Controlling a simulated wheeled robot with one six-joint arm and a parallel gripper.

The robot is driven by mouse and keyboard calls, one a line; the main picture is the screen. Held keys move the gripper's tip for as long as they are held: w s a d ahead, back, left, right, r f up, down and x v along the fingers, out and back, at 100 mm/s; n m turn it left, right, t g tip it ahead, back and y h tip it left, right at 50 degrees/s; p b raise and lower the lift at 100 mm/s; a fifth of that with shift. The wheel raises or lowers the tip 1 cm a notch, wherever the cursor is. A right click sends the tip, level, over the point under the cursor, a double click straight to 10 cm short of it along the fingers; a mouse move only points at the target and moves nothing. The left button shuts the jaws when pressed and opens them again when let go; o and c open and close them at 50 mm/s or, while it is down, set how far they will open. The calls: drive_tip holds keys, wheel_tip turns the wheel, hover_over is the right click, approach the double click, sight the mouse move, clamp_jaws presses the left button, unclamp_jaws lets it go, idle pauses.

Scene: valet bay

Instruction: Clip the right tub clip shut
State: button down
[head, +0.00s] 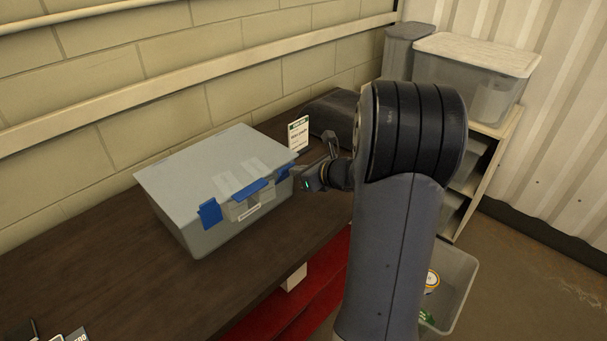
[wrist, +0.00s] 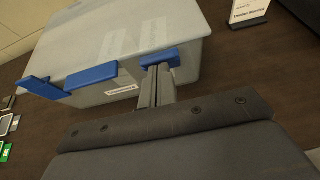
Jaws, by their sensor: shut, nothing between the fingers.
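The grey lidded tub (head: 205,185) stands on the dark bench, with its lid on. Its right blue clip (head: 284,172) is at the front right of the lid edge; it also shows in the wrist view (wrist: 160,57). I cannot tell whether it is latched. The left blue clip (head: 209,213) sticks out from the tub front, and a blue piece (head: 250,189) lies on the lid edge between them. My gripper (wrist: 158,70) is shut and empty, its fingertips right at the right clip's front edge, hiding part of it; contact is unclear.
A small sign (head: 298,134) stands behind the tub on the right, near a dark box (head: 333,112). Clear bins (head: 475,65) sit on a shelf at the back right. An open bin (head: 457,275) is low at the right.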

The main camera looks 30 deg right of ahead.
drive_tip(key=shift+w+a+r, duration=0.2)
drive_tip(key=shift+w+r, duration=0.3)
drive_tip(key=shift+w, duration=0.1)
drive_tip(key=shift+r, duration=0.15)
drive_tip(key=shift+r+p, duration=0.7)
drive_tip(key=shift+s+f, duration=0.1)
